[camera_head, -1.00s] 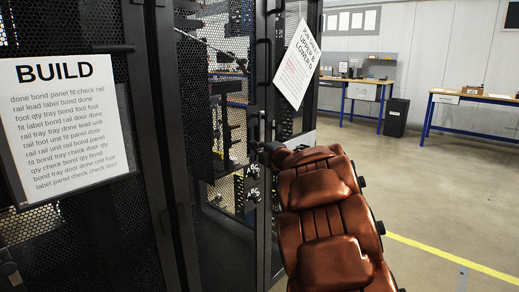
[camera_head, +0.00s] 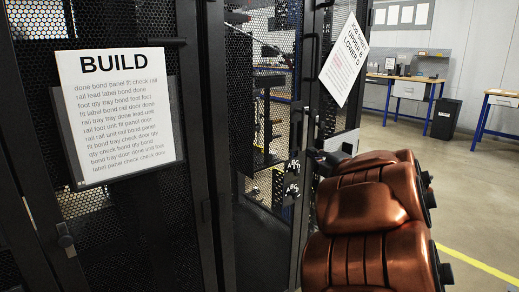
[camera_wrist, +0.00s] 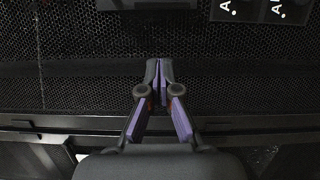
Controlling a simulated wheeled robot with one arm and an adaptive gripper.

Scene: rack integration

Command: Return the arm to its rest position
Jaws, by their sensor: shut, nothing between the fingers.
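My gripper (camera_wrist: 159,80) shows in the wrist view, its two dark fingers with purple inner pads together and nothing between them. It points at a black perforated rack panel (camera_wrist: 80,90); I cannot tell the exact gap. In the head view my copper-coloured arm reaches up from the lower right toward the edge of an open rack door.
A black mesh rack (camera_head: 125,225) with a BUILD sheet (camera_head: 115,118) fills the left. A tilted paper sign (camera_head: 344,60) hangs at the door. Workbenches (camera_head: 410,90) and a black bin (camera_head: 445,119) stand at the back right. Floor at right is clear.

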